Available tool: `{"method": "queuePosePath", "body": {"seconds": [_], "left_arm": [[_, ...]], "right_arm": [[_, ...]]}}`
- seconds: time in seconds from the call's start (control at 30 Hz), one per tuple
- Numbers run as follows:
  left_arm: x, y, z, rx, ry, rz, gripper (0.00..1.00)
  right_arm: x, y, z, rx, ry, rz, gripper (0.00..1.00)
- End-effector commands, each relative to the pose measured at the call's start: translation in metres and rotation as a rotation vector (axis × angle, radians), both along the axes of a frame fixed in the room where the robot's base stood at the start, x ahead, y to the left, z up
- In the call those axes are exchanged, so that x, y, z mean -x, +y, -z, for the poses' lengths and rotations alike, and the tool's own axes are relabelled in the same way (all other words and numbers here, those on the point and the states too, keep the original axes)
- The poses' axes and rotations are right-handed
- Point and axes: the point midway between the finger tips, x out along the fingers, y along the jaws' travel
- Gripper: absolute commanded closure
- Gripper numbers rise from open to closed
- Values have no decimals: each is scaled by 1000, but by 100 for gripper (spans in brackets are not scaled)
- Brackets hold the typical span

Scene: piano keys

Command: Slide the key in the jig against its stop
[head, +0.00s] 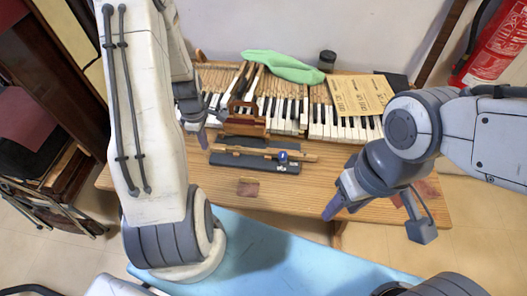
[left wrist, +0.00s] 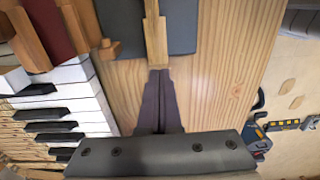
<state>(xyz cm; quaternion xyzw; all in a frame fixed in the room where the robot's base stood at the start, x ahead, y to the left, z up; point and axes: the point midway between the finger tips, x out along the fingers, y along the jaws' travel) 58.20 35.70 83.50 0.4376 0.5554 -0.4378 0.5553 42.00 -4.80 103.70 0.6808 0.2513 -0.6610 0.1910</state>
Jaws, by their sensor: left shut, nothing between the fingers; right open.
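The jig (head: 229,163) is a dark plate on the wooden bench, with a blue knob (head: 282,156) toward its right end. A slim wooden key (head: 258,151) lies lengthwise along it, its left end sticking out past the plate. My left gripper (head: 203,143) is shut and empty at that left end. In the left wrist view the closed fingertips (left wrist: 158,72) meet or nearly meet the end of the key (left wrist: 156,45); I cannot tell whether they touch. The stop cannot be made out. My right gripper (head: 376,221) is open and empty over the bench's front edge, right of the jig.
Behind the jig lies the keyboard (head: 318,121), with a red-brown wooden block (head: 245,125) in front of it. A green cloth (head: 283,67), a dark jar (head: 327,60) and printed sheets (head: 361,94) lie farther back. The bench front (head: 205,190) is mostly clear.

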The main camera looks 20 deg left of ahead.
Motion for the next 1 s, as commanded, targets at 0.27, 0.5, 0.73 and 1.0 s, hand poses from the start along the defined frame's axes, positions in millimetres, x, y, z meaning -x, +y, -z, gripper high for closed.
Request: {"method": "queuePosePath", "body": {"seconds": [0.27, 0.5, 0.73, 1.0], "left_arm": [[0, -2, 0, 0, 0, 0, 100], [-1, -5, 0, 0, 0, 1, 100], [-2, -9, 0, 0, 0, 1, 100], [-3, -13, 0, 0, 0, 0, 100]], "right_arm": [[0, 0, 0, 0, 0, 0, 50], [0, 0, -1, 0, 0, 0, 50], [0, 0, -1, 0, 0, 0, 50], [0, 0, -2, 0, 0, 0, 50]]}}
